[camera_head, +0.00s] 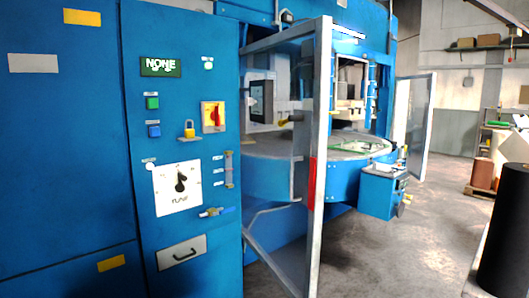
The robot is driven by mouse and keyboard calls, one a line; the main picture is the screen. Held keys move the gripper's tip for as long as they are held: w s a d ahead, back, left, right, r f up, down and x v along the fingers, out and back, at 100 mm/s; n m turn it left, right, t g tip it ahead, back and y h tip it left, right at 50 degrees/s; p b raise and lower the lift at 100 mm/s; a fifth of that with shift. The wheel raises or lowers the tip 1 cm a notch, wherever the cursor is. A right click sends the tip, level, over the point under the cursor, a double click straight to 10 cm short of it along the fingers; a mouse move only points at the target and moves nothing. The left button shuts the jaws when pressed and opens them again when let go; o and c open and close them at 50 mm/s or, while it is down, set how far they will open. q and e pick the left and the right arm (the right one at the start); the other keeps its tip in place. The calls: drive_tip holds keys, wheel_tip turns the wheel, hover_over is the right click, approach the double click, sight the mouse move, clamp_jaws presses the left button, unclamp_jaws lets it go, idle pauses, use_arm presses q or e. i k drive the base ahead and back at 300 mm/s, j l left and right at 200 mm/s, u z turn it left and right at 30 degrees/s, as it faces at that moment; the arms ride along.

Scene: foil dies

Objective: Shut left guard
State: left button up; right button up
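The left guard (318,130) is a tall grey metal frame with clear panelling, at the middle of the head view. It stands swung open, jutting out from the blue machine towards me. A red strip (312,183) sits on its free upright edge. The machine's opening (345,100) with a round table (340,148) shows through and beyond the frame. A second guard (413,125) also stands open on the right side of the machine. Neither of my grippers is in view.
A blue cabinet front (180,250) with buttons, a dial and a red-yellow switch fills the left. A small blue box (378,193) juts out below the round table. A black roll (505,235) stands at the right. The concrete floor (410,255) between is clear.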

sight(307, 164)
drive_tip(key=i+j+z, duration=0.1)
drive_tip(key=j+z, duration=0.2)
drive_tip(key=z, duration=0.2)
drive_tip(key=i+j+z, duration=0.5)
drive_tip(key=j+z, duration=0.25)
drive_tip(key=j, duration=0.15)
drive_tip(key=i+j+z, duration=0.2)
drive_tip(key=j, duration=0.15)
drive_tip(key=k, duration=0.05)
